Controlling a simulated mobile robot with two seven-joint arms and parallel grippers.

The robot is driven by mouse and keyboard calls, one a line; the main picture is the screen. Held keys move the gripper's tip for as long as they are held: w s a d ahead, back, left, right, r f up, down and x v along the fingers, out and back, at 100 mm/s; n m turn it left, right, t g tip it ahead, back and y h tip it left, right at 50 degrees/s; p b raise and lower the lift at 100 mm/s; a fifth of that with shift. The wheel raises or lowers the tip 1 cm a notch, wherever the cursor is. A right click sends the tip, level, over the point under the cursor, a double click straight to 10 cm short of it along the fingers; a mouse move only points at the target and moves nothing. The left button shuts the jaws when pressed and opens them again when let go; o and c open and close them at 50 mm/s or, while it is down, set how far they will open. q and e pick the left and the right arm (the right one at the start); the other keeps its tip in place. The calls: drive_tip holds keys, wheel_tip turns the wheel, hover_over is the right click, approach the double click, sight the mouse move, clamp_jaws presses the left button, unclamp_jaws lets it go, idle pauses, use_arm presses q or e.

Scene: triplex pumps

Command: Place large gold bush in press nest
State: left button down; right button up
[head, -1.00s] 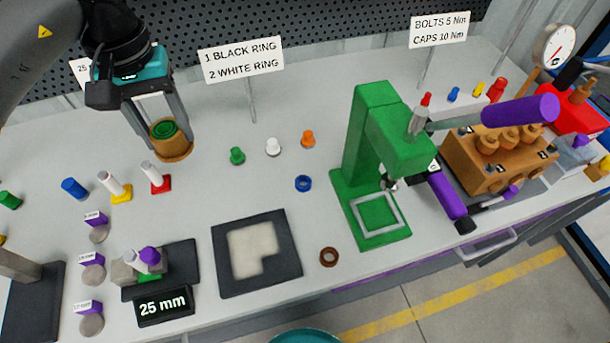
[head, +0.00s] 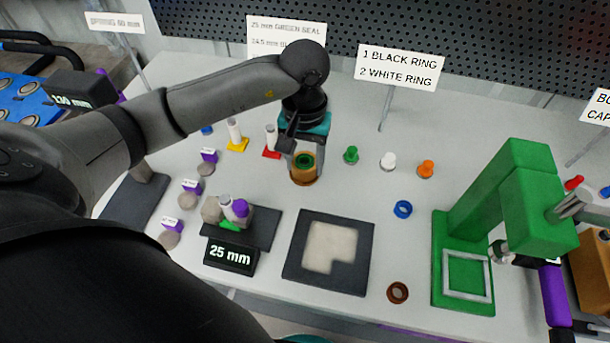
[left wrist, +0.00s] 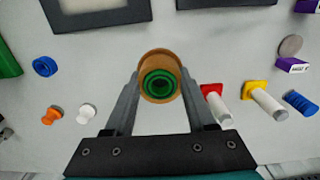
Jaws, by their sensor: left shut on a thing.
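The large gold bush (head: 303,178) is held by my left gripper (head: 302,160), with green rings inside its top opening. In the left wrist view the bush (left wrist: 160,56) sits between the two fingertips, which touch its sides. It is upright or nearly so; I cannot tell its exact height over the table. The green press (head: 520,195) stands to the right, its base carrying a pale square frame, the nest (head: 465,298). The nest looks empty. My right gripper is not in view.
A dark mat with a pale pad (head: 328,248) lies in front of the bush. A blue ring (head: 403,209) and a brown ring (head: 397,292) lie left of the press. Green (head: 351,155), white (head: 388,161) and orange (head: 426,169) plugs stand behind.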

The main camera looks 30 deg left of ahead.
sight(304, 188)
use_arm(q)
drive_tip(key=shift+f, duration=2.5)
drive_tip(key=shift+b, duration=0.35)
drive_tip(key=shift+f, duration=0.2)
drive_tip(key=shift+c, duration=1.1)
unclamp_jaws()
drive_tip(key=shift+r, duration=0.1)
